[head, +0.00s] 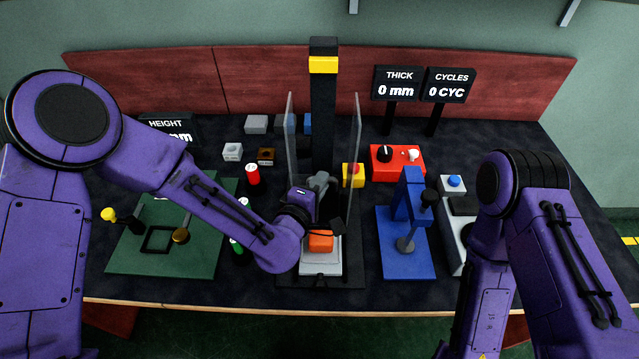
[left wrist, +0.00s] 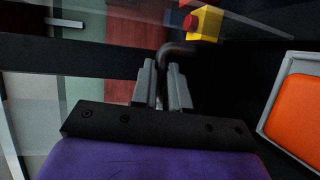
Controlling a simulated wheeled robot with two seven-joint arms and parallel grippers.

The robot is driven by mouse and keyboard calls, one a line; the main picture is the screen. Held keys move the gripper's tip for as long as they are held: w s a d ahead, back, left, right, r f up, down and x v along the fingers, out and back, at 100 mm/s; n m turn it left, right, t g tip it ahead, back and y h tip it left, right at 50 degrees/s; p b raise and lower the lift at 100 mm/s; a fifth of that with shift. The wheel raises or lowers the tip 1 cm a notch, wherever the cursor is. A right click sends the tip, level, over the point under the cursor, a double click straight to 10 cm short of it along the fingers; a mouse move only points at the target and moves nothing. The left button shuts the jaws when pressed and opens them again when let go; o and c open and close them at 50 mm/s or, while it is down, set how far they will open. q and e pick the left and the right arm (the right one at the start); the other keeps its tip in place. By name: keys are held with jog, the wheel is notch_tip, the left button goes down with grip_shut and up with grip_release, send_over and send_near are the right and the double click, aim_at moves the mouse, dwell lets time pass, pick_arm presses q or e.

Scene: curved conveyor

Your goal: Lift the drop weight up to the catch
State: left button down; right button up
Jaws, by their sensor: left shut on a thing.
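The black drop tower (head: 323,115) stands at the back middle of the table, with a yellow band (head: 323,65) near its top where the catch seems to be. My left gripper (head: 321,183) is low in front of the tower, between two clear side panels. In the left wrist view its grey fingers (left wrist: 163,90) are shut on a dark curved handle (left wrist: 178,50), apparently the drop weight's. The weight's body is not clearly seen; the gripper and arm cover it. An orange block (head: 320,242) sits on a light plate below the gripper; it also shows in the left wrist view (left wrist: 298,108).
Clear panels (head: 355,150) flank the tower closely. A yellow box with a red button (head: 353,174) and a red control box (head: 398,162) stand to the right. A blue stand (head: 405,240) is farther right, a green mat (head: 165,255) at left. The display reads 0 mm.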

pick_arm(q)
notch_tip(320, 180, up, 21)
jog(key=p, duration=1.3)
jog(key=shift+f, duration=0.2)
jog(key=shift+w+r, duration=0.1)
jog(key=shift+w, duration=0.05)
jog(key=c, duration=1.1)
grip_release()
